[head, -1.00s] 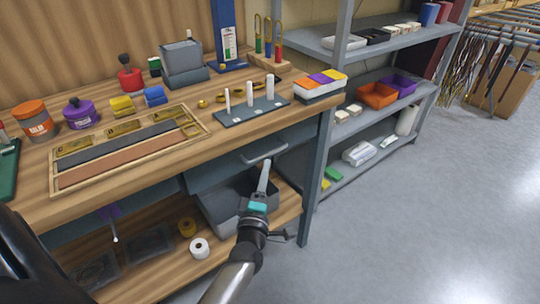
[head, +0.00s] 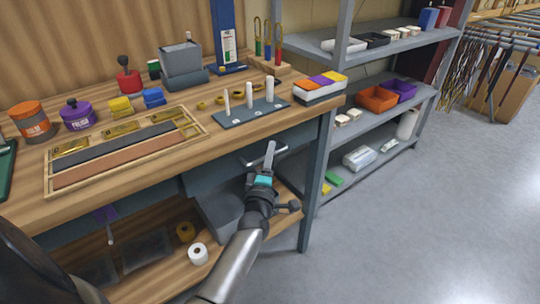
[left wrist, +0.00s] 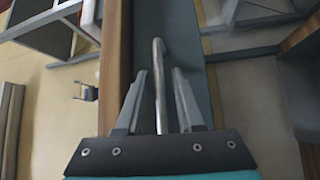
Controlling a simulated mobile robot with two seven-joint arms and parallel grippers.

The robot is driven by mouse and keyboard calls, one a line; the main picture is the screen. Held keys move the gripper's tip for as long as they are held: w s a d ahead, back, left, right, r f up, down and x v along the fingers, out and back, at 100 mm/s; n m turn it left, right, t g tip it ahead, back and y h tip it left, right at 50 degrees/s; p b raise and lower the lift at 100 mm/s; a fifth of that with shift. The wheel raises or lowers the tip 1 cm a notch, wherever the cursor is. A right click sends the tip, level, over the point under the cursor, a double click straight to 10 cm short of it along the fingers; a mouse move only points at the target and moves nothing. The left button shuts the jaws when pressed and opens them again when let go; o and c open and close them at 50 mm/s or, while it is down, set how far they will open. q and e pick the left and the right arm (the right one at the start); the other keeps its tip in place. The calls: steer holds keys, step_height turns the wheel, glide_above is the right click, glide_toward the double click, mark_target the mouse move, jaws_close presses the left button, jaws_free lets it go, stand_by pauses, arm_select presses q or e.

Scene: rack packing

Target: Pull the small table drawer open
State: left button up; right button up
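The small drawer (head: 212,172) is a blue-grey front under the right part of the wooden table top, and it looks closed. Its pale bar handle (head: 282,149) is partly hidden by my left gripper (head: 269,157), which is at the handle. In the left wrist view, the handle bar (left wrist: 158,70) runs between the two grey fingers of the left gripper (left wrist: 160,84). The fingers are apart, with a narrow gap visible on each side of the bar. My right gripper is not in view.
The table top (head: 130,195) carries jars, a wooden tray (head: 50,187) and a peg block (head: 250,112). A grey bin (head: 218,212) and tape rolls are on the lower shelf. A table leg (head: 317,180) stands right of the gripper.

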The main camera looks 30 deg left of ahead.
arm_select(q)
jaws_close()
stand_by(1.2)
